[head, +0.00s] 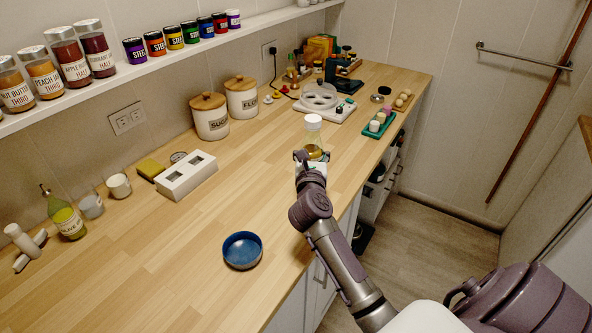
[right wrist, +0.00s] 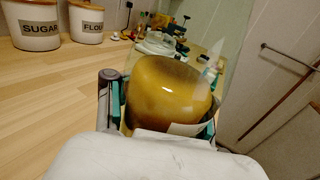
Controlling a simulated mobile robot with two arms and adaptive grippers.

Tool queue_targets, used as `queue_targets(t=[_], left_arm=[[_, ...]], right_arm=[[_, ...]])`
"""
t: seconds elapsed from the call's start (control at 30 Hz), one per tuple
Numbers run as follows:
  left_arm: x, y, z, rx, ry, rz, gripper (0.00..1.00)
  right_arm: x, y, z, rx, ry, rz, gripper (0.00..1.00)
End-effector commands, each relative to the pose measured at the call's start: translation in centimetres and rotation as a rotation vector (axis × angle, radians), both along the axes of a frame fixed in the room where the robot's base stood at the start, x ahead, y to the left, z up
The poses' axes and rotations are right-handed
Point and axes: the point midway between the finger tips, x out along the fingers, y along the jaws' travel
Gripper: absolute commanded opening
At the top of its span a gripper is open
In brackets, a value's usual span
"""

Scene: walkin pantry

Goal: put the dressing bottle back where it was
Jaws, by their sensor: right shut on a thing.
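The dressing bottle (head: 314,139) is clear, with a white cap and golden-brown dressing in its lower part. It stands about upright in the jaws of my right gripper (head: 311,158), near the front edge of the counter. In the right wrist view the bottle (right wrist: 168,85) fills the space between the fingers of my right gripper (right wrist: 160,108). The gripper is shut on it. The gripper hides the bottle's base in the head view, so I cannot tell whether it touches the wood. My left gripper is in neither view.
The wooden counter (head: 185,250) has free room around a blue bowl (head: 242,250). Sugar (head: 209,116) and flour (head: 241,97) canisters stand at the wall.

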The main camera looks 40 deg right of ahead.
Motion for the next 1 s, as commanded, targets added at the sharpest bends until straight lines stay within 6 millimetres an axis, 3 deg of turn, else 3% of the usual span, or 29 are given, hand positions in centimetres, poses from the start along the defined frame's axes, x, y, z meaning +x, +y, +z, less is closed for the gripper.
queue_targets(t=[0.1,0.3,0.63,1.0], left_arm=[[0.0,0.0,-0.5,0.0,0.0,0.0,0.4],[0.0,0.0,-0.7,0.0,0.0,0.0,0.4],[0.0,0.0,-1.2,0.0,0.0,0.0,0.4],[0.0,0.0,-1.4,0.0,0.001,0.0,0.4]], right_arm=[[2.2,1.1,-1.4,0.0,-0.002,0.001,0.0],[3.9,2.0,-2.5,-0.002,-0.004,0.001,0.0],[4.0,2.0,-6.3,-0.003,-0.001,0.001,0.0],[4.0,2.0,-6.8,-0.001,-0.004,0.001,0.0]])
